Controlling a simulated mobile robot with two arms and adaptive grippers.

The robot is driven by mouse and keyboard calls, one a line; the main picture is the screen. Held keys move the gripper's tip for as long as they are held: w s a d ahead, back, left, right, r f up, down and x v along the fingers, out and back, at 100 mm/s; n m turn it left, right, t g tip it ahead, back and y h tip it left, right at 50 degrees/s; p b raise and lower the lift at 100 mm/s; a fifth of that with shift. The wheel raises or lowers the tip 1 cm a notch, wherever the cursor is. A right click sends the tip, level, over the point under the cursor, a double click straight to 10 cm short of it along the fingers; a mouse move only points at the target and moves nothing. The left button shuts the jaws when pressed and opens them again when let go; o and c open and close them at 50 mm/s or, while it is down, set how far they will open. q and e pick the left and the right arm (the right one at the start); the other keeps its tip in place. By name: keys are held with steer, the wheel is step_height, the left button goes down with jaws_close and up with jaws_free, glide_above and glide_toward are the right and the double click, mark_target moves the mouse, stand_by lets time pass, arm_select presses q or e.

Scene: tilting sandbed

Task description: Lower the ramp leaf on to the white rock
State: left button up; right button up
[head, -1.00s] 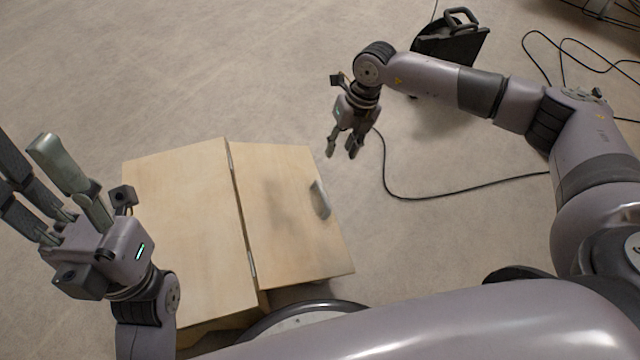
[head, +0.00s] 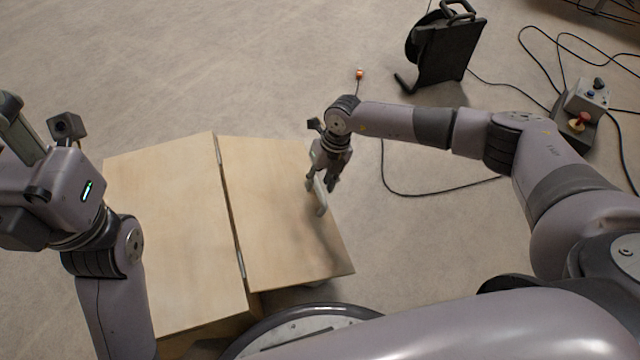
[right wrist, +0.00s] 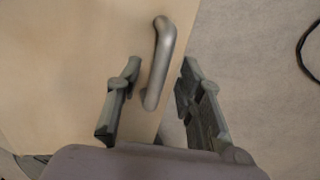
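The ramp leaf (head: 275,230) is a pale plywood panel, hinged along its left side to a wider plywood panel (head: 170,220). A grey bar handle (head: 320,197) stands near the leaf's right edge and also shows in the right wrist view (right wrist: 160,62). My right gripper (head: 320,185) is at the handle. In the right wrist view its open fingers (right wrist: 155,92) lie on either side of the handle's near end, with gaps visible. I see no white rock.
A black cable reel (head: 443,48) stands beyond my right arm. A control box with a red knob (head: 582,118) is at the right. Black cable (head: 430,196) loops on the floor right of the leaf. The floor behind the panels is clear.

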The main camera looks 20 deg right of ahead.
steer(key=shift+f, duration=0.1)
steer(key=shift+c, duration=0.2)
jaws_close()
stand_by(0.7)
